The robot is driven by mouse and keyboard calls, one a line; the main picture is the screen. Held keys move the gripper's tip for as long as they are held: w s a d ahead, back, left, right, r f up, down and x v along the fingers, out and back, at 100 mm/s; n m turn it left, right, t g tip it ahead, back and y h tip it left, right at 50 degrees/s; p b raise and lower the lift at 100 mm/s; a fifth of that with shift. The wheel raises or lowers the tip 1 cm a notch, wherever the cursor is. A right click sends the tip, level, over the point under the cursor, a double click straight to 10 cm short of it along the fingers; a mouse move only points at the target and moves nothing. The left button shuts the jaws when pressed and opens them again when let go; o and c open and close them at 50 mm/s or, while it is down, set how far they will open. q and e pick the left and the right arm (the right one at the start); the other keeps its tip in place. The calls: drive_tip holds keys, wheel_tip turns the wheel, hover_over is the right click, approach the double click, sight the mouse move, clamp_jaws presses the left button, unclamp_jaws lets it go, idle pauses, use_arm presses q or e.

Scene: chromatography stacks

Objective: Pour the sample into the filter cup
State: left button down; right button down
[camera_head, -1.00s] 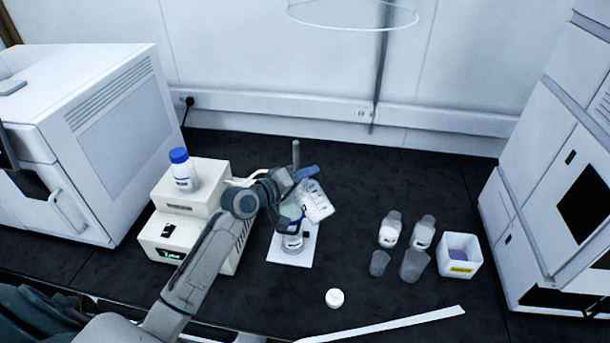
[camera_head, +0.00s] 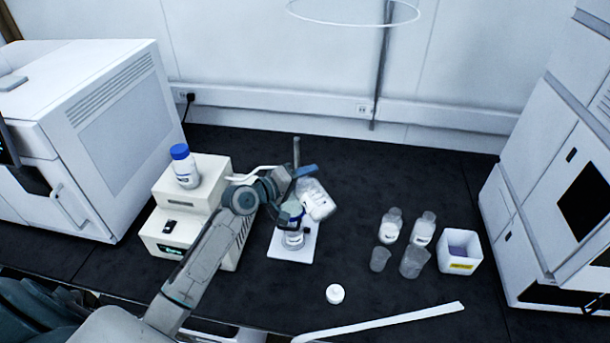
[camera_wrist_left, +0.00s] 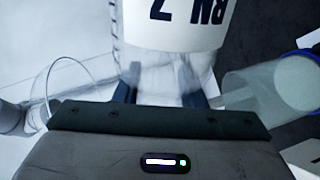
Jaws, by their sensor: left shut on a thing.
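My left gripper (camera_head: 299,192) is shut on a clear bottle (camera_head: 318,201) with a white label, held tilted above the bench. In the left wrist view the bottle (camera_wrist_left: 175,68) stands between my finger pads, its label lettering upside down. Below it, in the head view, the filter cup (camera_head: 291,212) with blue on it sits over a clear labelled vessel (camera_head: 293,239) on a white plate (camera_head: 305,250). My gripper and the bottle partly hide the cup. In the left wrist view a translucent blue-rimmed cylinder (camera_wrist_left: 262,90), likely the cup, is at the right. I cannot tell whether liquid flows.
A blue-capped bottle (camera_head: 185,168) stands on a cream instrument (camera_head: 220,195) to the left. Two bottles (camera_head: 390,227), two clear cups (camera_head: 414,262) and a white bin (camera_head: 458,268) stand to the right. A white cap (camera_head: 335,294) and a white strip (camera_head: 385,324) are in front.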

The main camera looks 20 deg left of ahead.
use_arm(q)
drive_tip(key=shift+a+f+n, duration=0.1)
drive_tip(key=shift+f+n, duration=0.3)
drive_tip(key=shift+f, duration=0.05)
idle(0.5)
drive_tip(key=shift+w+a+f+n, duration=0.1)
drive_tip(key=shift+w+f+n, duration=0.05)
drive_tip(key=shift+f+n, duration=0.35)
drive_tip(key=shift+h, duration=0.3)
drive_tip(key=shift+a+f+n, duration=0.1)
drive_tip(key=shift+f+n, duration=0.2)
drive_tip(key=shift+n, duration=0.2)
